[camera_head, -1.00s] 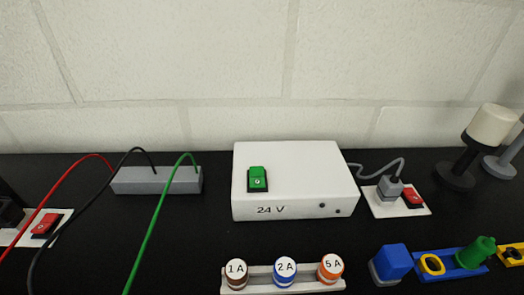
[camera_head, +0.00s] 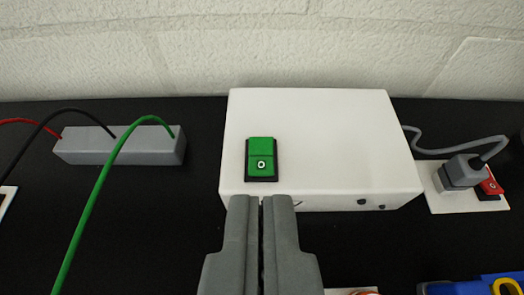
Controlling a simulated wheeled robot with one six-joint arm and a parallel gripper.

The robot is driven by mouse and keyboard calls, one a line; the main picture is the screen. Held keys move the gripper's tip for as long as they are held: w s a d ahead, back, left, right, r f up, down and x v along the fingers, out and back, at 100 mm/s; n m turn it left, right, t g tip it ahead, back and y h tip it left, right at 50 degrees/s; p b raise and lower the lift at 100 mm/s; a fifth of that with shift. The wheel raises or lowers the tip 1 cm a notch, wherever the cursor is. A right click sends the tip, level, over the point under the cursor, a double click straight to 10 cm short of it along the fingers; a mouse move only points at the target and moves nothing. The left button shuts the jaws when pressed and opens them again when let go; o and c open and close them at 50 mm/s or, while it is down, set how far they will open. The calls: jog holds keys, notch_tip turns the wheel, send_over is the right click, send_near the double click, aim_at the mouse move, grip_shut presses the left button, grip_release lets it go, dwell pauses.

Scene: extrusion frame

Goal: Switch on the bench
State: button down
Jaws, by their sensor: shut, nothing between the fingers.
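A white power supply box (camera_head: 330,150) stands on the black bench top against the wall. A green rocker switch (camera_head: 261,158) in a black frame sits on its top, with a round mark on its near half. My gripper (camera_head: 261,200) is shut and empty, in front of the switch in the picture and covering part of the box's front face. The box's 24 V label is mostly hidden behind the fingers. To the right, a grey plug (camera_head: 462,172) sits in a white socket plate (camera_head: 450,202) beside a red switch (camera_head: 490,186).
A grey terminal block (camera_head: 120,146) with red, black and green wires lies left of the box. The green wire (camera_head: 100,185) arches toward the front. A grey cord (camera_head: 450,150) joins the plug to the box. Blue and yellow parts (camera_head: 475,287) show at bottom right.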

send_over(261, 147)
jog(key=s, duration=0.3)
jog(key=f, duration=0.5)
jog(key=shift+w+f, duration=0.15)
jog(key=shift+w, duration=0.05)
notch_tip(261, 147, down, 2)
jog(key=shift+w+f, duration=0.1)
jog(key=shift+w, duration=0.05)
jog(key=shift+w+f, duration=0.2)
jog(key=shift+f, duration=0.45)
jog(key=shift+w+f, duration=0.2)
jog(key=shift+f, duration=0.05)
jog(key=shift+w, duration=0.15)
jog(key=shift+w+r, duration=0.3)
jog(key=shift+w, duration=0.3)
